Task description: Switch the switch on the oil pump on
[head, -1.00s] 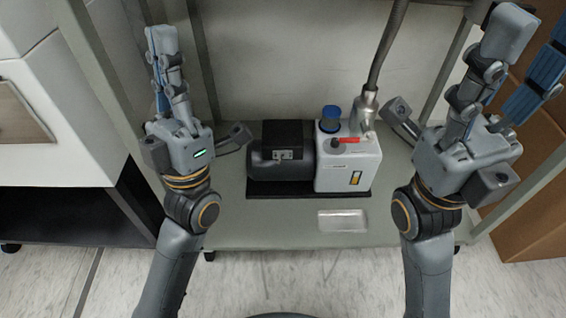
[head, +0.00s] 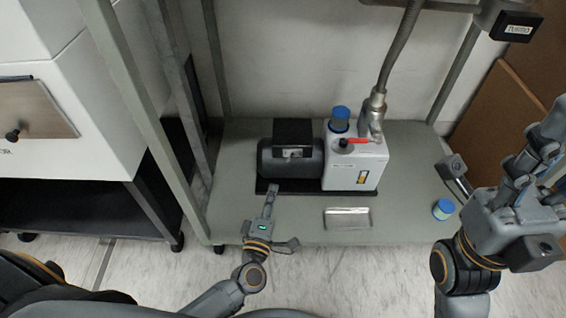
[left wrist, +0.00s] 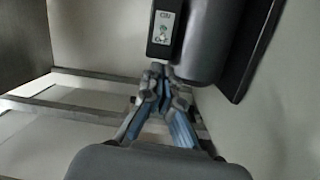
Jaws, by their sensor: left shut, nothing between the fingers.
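The oil pump (head: 352,172) stands on the shelf, with a dark motor body and a white block. Its switch plate (head: 292,152) is on the front of the black box on the motor. In the left wrist view the plate (left wrist: 165,27) shows an "ON" mark above a small toggle (left wrist: 162,38); its lever position is unclear. My left gripper (head: 273,188) is in front of the motor, below the switch. Its blue-padded fingers (left wrist: 158,70) are shut and empty, with tips just below the plate. My right gripper (head: 540,135) is at the right, fingers apart, partly cut off.
A metal hose (head: 397,55) rises from the pump beside a red-handled valve (head: 365,140). A blue-lidded container (head: 444,209) stands on the shelf at right. A shelf post (head: 137,110) stands left of the pump.

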